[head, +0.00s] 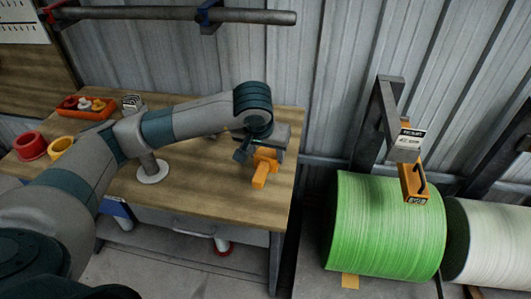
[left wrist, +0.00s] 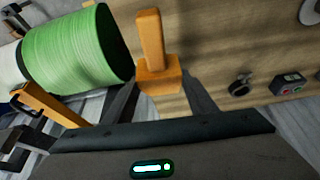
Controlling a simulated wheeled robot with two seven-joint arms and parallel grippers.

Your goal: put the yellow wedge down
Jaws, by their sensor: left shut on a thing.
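The yellow wedge (head: 260,178) looks orange-yellow, with a block and a bar-like handle. My left gripper (head: 256,153) is shut on it at the right end of the wooden workbench (head: 212,203). In the left wrist view the wedge (left wrist: 151,42) stands out from between the dark fingers, its bar pointing away from the gripper. It appears over the bench top near its edge. I cannot tell whether it touches the wood. My right gripper is not in view.
Red (head: 30,146) and yellow (head: 61,147) rings and an orange tray (head: 86,108) are at the bench's left. The front right bench top is clear.

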